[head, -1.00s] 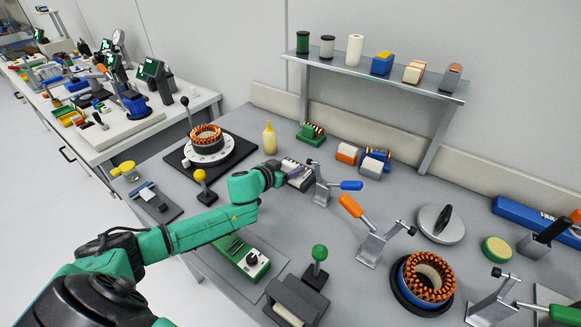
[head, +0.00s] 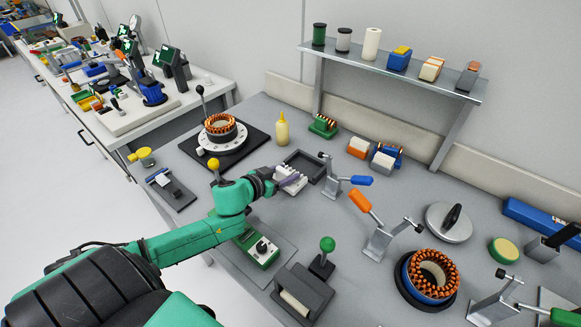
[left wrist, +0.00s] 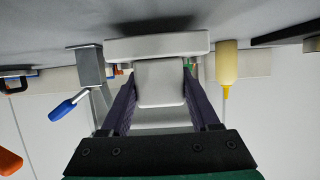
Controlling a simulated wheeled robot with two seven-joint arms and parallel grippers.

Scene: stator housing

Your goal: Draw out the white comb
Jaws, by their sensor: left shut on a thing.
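The white comb (head: 287,172) is in my left gripper (head: 288,182), near the middle of the bench in the head view. The purple-grey fingers are shut on it. In the left wrist view the comb's pale bar (left wrist: 160,45) lies across the fingertips, and its block-like grip (left wrist: 160,82) sits between the fingers (left wrist: 160,88). A dark open tray (head: 310,158) lies just behind the comb, and the part of its inside that shows looks empty. The comb's height above the bench is hard to tell. My right gripper is not in view.
A blue-handled clamp (head: 345,181) stands close to the right of the comb. A yellow bottle (head: 282,130) and a stator on a white turntable (head: 222,137) stand behind and left. A green control box (head: 262,252) is in front. Another stator (head: 432,275) sits at right.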

